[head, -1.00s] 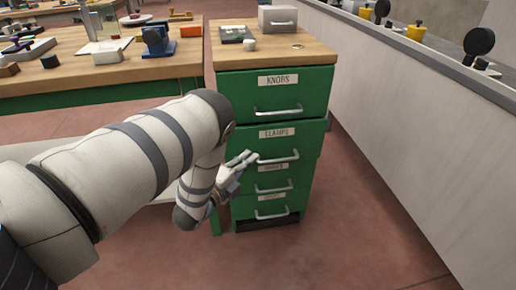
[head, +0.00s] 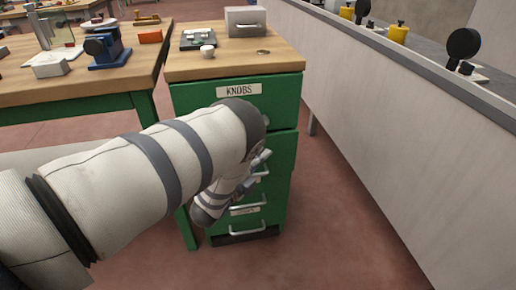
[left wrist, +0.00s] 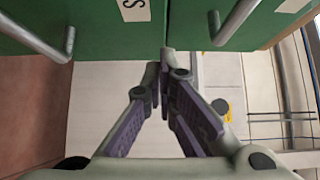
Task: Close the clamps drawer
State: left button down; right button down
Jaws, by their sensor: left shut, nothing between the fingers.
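The clamps drawer (head: 284,150) is the green drawer under the one labelled KNOBS. In the head view my left arm hides its label and most of its front. Its front appears to stand slightly out from the cabinet. My left gripper (head: 263,158) is shut and empty at the drawer front, partly hidden behind my own arm. In the left wrist view the gripper's fingertips (left wrist: 164,60) meet just below green drawer fronts with metal handles. Whether they touch a front I cannot tell. My right gripper is not in view.
The knobs drawer (head: 205,98) looks closed. A grey box (head: 245,22) and a small white knob (head: 207,51) are on the wooden cabinet top (head: 225,68). A workbench (head: 70,90) stands left, and a long pale counter wall (head: 390,130) runs along the right, with floor between.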

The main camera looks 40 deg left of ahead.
pick_arm(q)
jog(key=shift+w+a, duration=1.25)
jog(key=shift+a, duration=0.25)
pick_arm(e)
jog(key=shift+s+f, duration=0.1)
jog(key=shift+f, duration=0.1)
pick_arm(q)
jog(key=shift+w+a+r+b, duration=0.1)
jog(key=shift+w+a+b, duration=0.65)
jog(key=shift+a, duration=0.3)
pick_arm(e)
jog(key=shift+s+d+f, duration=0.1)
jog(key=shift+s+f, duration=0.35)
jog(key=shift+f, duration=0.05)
